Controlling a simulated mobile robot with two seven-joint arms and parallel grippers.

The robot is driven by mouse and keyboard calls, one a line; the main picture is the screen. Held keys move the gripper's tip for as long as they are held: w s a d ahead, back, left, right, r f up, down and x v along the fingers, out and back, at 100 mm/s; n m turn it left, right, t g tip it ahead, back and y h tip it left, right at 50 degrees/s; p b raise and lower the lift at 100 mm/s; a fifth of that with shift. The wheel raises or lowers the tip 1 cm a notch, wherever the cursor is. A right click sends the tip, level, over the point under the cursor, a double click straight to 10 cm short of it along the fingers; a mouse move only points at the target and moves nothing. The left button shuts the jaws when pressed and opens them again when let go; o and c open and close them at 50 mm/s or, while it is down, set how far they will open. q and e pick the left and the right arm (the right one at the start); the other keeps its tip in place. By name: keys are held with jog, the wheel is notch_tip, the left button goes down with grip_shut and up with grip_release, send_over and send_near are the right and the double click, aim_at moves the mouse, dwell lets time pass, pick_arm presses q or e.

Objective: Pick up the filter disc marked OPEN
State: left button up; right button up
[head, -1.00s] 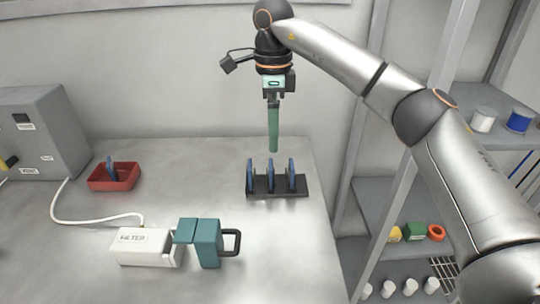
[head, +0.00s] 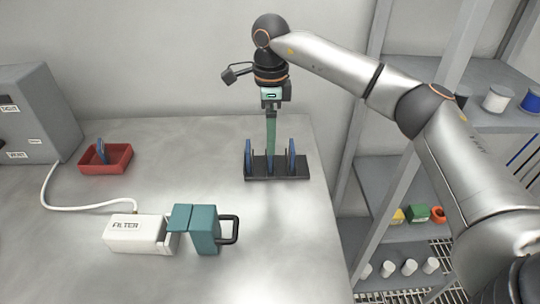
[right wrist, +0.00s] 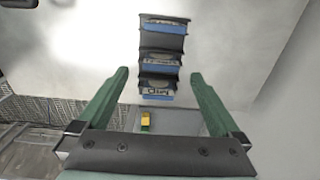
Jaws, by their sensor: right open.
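A dark rack (head: 300,175) stands near the table's back right with three upright blue discs: left (head: 248,160), middle (head: 270,167) and right (head: 292,158). The right wrist view shows labelled discs in the rack: far (right wrist: 166,21), middle (right wrist: 160,60) and near (right wrist: 157,92). Their lettering is too small and blurred for me to tell which says OPEN. My right gripper (head: 271,143) points down just above the rack's middle, its green fingers seen edge-on. In the right wrist view it is open and empty (right wrist: 158,73), with the near disc showing between the fingers. My left gripper is out of view.
A red tray (head: 118,166) holds another blue disc (head: 100,151). A white FILTER housing (head: 135,235) with a teal handled part (head: 204,230) sits in front. A grey box (head: 35,110) is at the left. Shelving (head: 400,175) stands right of the table.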

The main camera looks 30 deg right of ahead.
notch_tip(320, 180, down, 4)
jog(key=shift+w+r, duration=0.1)
jog(key=c, duration=1.4)
jog(key=shift+r, duration=0.15)
